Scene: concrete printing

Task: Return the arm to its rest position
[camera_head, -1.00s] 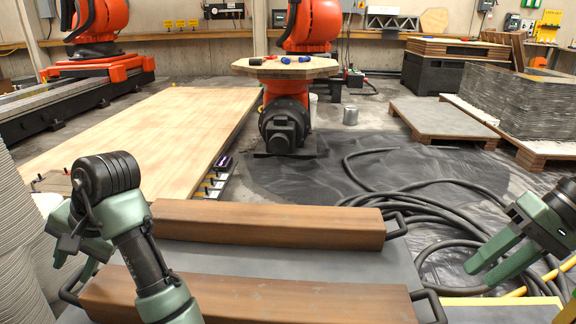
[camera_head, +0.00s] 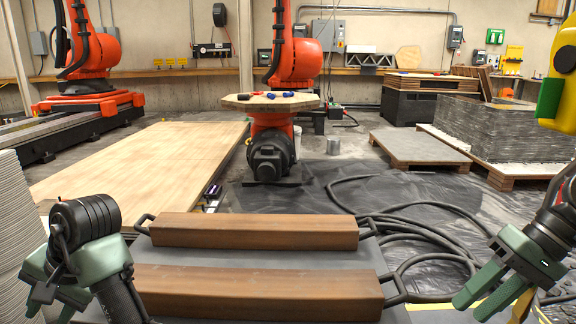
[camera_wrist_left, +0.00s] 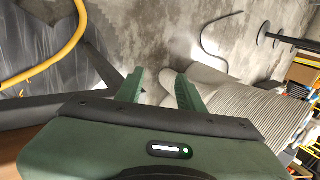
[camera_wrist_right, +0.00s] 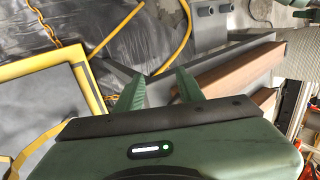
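My right gripper (camera_head: 474,302) is at the lower right of the head view, fingers apart and pointing down and left. In the right wrist view its fingers (camera_wrist_right: 161,78) are spread with nothing between them. My left gripper (camera_head: 40,284) is at the lower left of the head view, partly hidden by its own wrist. In the left wrist view its fingers (camera_wrist_left: 156,78) are apart and empty, above grey floor and pale stacked layers. Both grippers are off to the sides of a grey surface (camera_head: 245,258) bearing two brown wooden beams.
The far beam (camera_head: 255,231) and near beam (camera_head: 258,293) lie between my arms, with black handles beside their ends. Black hose (camera_head: 432,222) coils on the floor to the right. A yellow and green object (camera_head: 560,85) stands at the right edge. A wooden panel (camera_head: 140,165) lies ahead left.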

